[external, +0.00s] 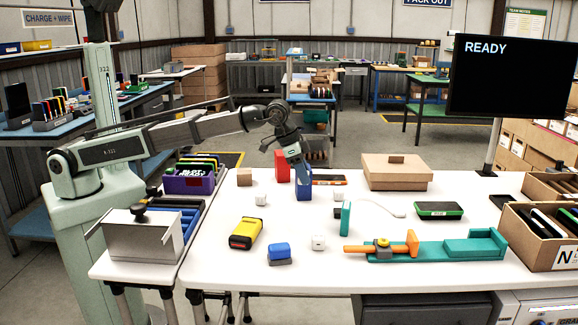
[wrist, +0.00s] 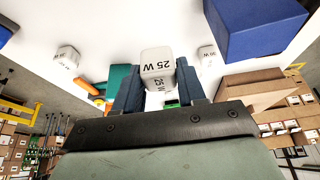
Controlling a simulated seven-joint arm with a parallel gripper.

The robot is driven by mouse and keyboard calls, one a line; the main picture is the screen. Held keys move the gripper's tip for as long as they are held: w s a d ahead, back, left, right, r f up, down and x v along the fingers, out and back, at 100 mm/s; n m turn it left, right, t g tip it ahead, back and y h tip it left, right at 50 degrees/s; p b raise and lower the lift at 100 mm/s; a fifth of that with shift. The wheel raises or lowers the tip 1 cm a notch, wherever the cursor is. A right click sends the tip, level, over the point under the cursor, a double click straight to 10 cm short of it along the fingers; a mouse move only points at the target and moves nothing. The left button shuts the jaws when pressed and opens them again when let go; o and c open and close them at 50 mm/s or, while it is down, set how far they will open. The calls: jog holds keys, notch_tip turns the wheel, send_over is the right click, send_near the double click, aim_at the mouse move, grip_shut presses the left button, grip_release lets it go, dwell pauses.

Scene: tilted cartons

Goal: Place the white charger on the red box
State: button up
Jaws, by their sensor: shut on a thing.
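My gripper (wrist: 158,85) is shut on a white charger (wrist: 158,62), a small cube marked "25 W", held between its two dark blue fingers in the wrist view. In the external view my gripper (external: 300,166) is over the back middle of the table, and I cannot make out the held charger there. The red box (external: 281,166) stands upright on the table, just left of my gripper in the external view. I cannot make it out in the wrist view.
A blue box (external: 304,188) stands beside the red box; a blue box also shows close by in the wrist view (wrist: 255,27). Other white cubes (external: 260,199) (external: 318,243) lie on the table. A small brown box (external: 244,177) is left; a cardboard carton (external: 397,173) is right.

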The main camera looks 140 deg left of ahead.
jog(key=s+a+r+n+g, duration=0.1)
jog(key=s+a+r+n, duration=0.2)
jog(key=s, duration=0.5)
jog(key=s+a+r, duration=0.4)
jog(key=s+a, duration=0.1)
jog(key=s, duration=0.3)
jog(key=s+a+r+n+g, duration=0.1)
jog(key=s+a+r+n, duration=0.2)
jog(key=s, duration=0.4)
jog(key=shift+m+y, duration=0.5)
jog(key=shift+m, duration=0.1)
jog(key=shift+s+a+f, duration=0.1)
jog(key=shift+a+f, duration=0.05)
jog(key=shift+f, duration=1.35)
jog(key=shift+w+a+f, duration=0.1)
jog(key=shift+a+f, duration=0.1)
jog(key=shift+f, duration=1.25)
jog(key=shift+s+a+f, duration=0.1)
jog(key=shift+a+f, duration=0.05)
jog(key=shift+f, duration=1.35)
jog(key=shift+f, duration=0.15)
jog(key=o, duration=1.1)
jog(key=v, duration=1.2)
jog(key=shift+s, duration=0.2)
